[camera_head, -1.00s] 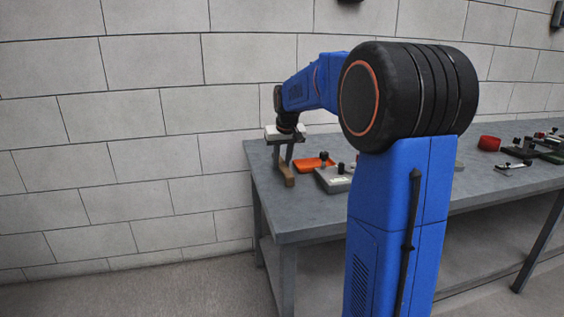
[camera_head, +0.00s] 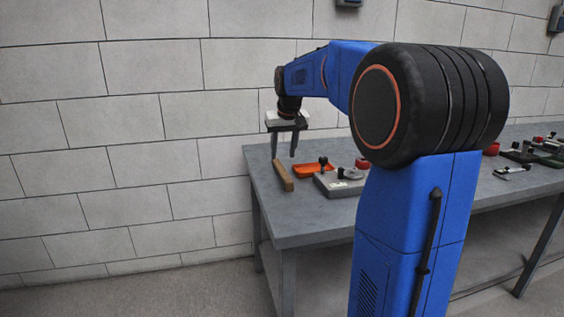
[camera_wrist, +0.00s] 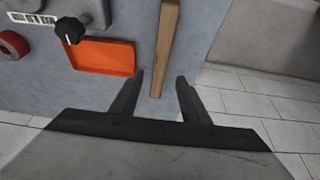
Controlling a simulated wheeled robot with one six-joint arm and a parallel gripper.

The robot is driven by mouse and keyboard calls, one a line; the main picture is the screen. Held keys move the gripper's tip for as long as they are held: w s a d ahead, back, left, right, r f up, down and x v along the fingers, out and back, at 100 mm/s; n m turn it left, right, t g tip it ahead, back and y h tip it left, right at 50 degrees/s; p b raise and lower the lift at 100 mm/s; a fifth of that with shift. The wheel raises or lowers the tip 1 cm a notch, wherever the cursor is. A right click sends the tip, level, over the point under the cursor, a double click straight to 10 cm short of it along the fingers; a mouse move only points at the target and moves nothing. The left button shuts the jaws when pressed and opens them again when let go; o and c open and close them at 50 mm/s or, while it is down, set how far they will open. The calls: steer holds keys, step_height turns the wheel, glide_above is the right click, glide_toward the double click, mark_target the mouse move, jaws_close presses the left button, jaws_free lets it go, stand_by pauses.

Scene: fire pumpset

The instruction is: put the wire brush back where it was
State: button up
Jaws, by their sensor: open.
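The wire brush (camera_head: 283,176) shows as a long wooden bar lying on the table near its left edge. In the wrist view its wooden handle (camera_wrist: 165,45) runs up from between the fingertips; I cannot see any bristles. My gripper (camera_head: 284,154) is open and empty, pointing down just above the brush. In the wrist view the gripper's two fingers (camera_wrist: 160,79) stand apart on either side of the handle's near end. An orange tray (camera_head: 314,171) lies just right of the brush, apart from it, and looks empty in the wrist view (camera_wrist: 100,57).
A grey block with a black knob (camera_head: 340,182) stands right of the tray. A red ring (camera_wrist: 13,45) lies beyond it. Several tools sit farther right on the grey table (camera_head: 300,218). The table's left edge is close to the brush, with a block wall (camera_head: 130,120) behind.

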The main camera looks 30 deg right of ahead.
steer(key=shift+v, duration=2.4)
steer(key=shift+n+t+y, duration=0.3)
steer(key=shift+n, duration=0.6)
steer(key=s+a+f, duration=0.2)
steer(key=s+a, duration=0.2)
steer(key=s, duration=0.2)
steer(key=s+a+f, duration=0.2)
steer(key=s+a, duration=0.2)
steer(key=s, duration=0.3)
steer(key=s+a+f, duration=0.3)
steer(key=s+a, duration=0.1)
steer(key=s, duration=0.2)
steer(key=shift+s+a, duration=0.15)
steer(key=shift+s, duration=0.2)
steer(key=s+a+f, duration=0.2)
steer(key=s+f, duration=0.4)
steer(key=s, duration=0.2)
steer(key=s+a+f+n, duration=0.1)
steer(key=s+a+f, duration=0.2)
steer(key=s+f, duration=0.4)
steer(key=shift+s+y, duration=0.3)
steer(key=shift+s, duration=0.35)
